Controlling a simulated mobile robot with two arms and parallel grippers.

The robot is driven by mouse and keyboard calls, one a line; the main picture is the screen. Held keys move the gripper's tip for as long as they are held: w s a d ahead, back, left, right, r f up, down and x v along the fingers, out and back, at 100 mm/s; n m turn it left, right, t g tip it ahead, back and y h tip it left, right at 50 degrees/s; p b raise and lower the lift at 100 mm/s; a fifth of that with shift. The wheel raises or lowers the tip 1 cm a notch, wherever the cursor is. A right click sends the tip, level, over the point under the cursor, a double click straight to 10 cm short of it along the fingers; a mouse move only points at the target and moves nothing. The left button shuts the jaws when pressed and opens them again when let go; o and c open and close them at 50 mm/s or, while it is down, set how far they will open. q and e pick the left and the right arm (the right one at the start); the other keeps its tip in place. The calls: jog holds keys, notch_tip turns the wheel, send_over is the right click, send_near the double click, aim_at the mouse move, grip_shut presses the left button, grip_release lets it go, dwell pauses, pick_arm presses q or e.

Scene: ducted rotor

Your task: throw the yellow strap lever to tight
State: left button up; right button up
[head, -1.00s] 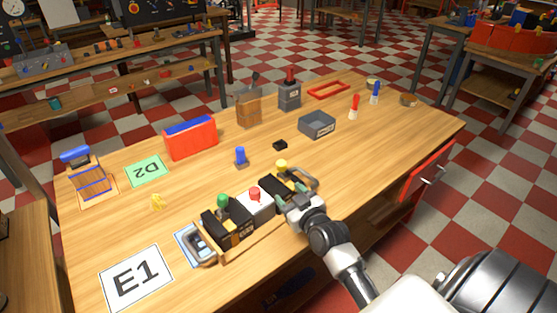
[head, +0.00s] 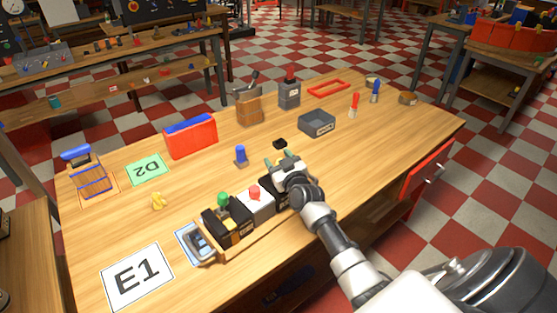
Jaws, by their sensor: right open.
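My right gripper (head: 279,159) is open, with its greenish fingertips apart and no object visible between them. It is over the far side of a low row of boxes on the wooden table. The black box (head: 270,193) at the right end of the row is mostly hidden behind my gripper and wrist. The yellow knob seen on that box earlier is hidden now. I cannot tell whether it is the yellow strap lever or how it is set. My left gripper is not in view.
Beside the hidden box are a white box with a red knob (head: 255,193) and a black box with a green knob (head: 223,199). A blue peg (head: 241,156) and a small black block (head: 280,143) stand beyond.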

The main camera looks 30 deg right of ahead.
jog(key=shift+c, duration=0.3)
jog(key=c, duration=0.9)
jog(key=shift+o, duration=0.2)
jog(key=shift+d+r, duration=0.1)
jog(key=shift+w+d+m+g+p, duration=0.1)
jog(key=shift+d+m+g+p, duration=0.35)
jog(key=shift+m, duration=0.45)
jog(key=shift+d+m, duration=0.3)
jog(key=shift+m, duration=0.4)
jog(key=m, duration=0.1)
jog(key=d+m, duration=0.1)
jog(key=shift+w+d+f+m+g+y, duration=0.15)
jog(key=shift+d+f+m+g+y, duration=0.05)
jog(key=shift+f+m+g+y, duration=0.2)
jog(key=shift+d+f+m+y, duration=0.3)
jog(key=shift+d+m, duration=0.15)
jog(key=shift+m, duration=0.65)
